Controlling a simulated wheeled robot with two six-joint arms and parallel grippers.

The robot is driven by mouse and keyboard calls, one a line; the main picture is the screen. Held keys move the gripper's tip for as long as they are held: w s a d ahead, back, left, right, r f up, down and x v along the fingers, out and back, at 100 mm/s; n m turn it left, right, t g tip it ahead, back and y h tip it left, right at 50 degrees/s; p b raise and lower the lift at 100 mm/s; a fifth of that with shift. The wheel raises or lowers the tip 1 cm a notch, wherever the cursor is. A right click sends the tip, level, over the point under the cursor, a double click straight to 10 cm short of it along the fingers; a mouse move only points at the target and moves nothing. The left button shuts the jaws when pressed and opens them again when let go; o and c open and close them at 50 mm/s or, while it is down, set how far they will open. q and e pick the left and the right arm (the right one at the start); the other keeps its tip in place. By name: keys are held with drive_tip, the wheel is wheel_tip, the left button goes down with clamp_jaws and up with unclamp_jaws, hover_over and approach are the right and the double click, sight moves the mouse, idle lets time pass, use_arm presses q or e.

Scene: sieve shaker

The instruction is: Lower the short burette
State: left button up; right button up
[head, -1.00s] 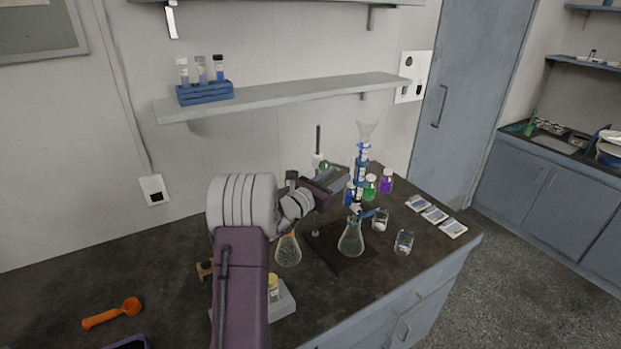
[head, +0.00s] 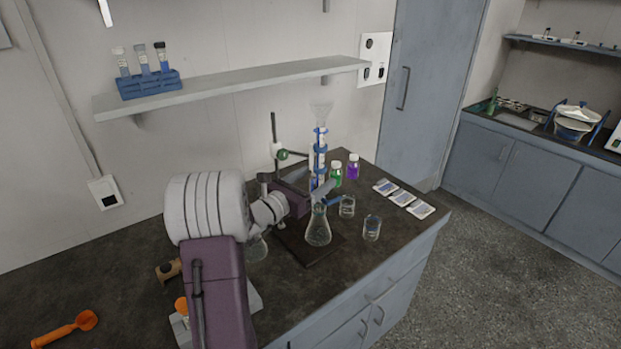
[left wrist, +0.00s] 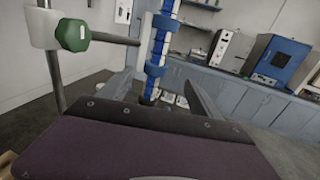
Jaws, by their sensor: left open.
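The short burette (head: 320,148) stands upright with a clear funnel top and blue bands, held by a clamp on a stand. The stand has a vertical rod (head: 274,135) and a green knob (head: 281,155); the knob also shows large at the upper left of the left wrist view (left wrist: 73,35). My left gripper (head: 322,190) is open at the burette's lower part. In the left wrist view the burette (left wrist: 157,50) rises between the two spread fingers; contact cannot be told. A conical flask (head: 318,230) stands below the burette. My right gripper is not in view.
Green (head: 336,173) and purple (head: 353,167) bottles stand behind the burette, and two small beakers (head: 372,228) to its right. Flat packets (head: 403,198) lie near the bench's right edge. Another flask (head: 256,247) is partly hidden by my arm. A shelf (head: 230,85) hangs above.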

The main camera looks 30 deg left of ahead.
use_arm(q)
drive_tip(key=s+r+p, duration=0.1)
drive_tip(key=r, duration=0.1)
drive_tip(key=s+r+p, duration=0.3)
drive_tip(key=r, duration=0.2)
drive_tip(key=shift+s+a, duration=0.2)
drive_tip(key=shift+s, duration=0.2)
drive_tip(key=c, duration=0.4)
drive_tip(key=shift+s+a, duration=0.15)
drive_tip(key=shift+a, duration=0.2)
drive_tip(key=shift+d+r, duration=0.1)
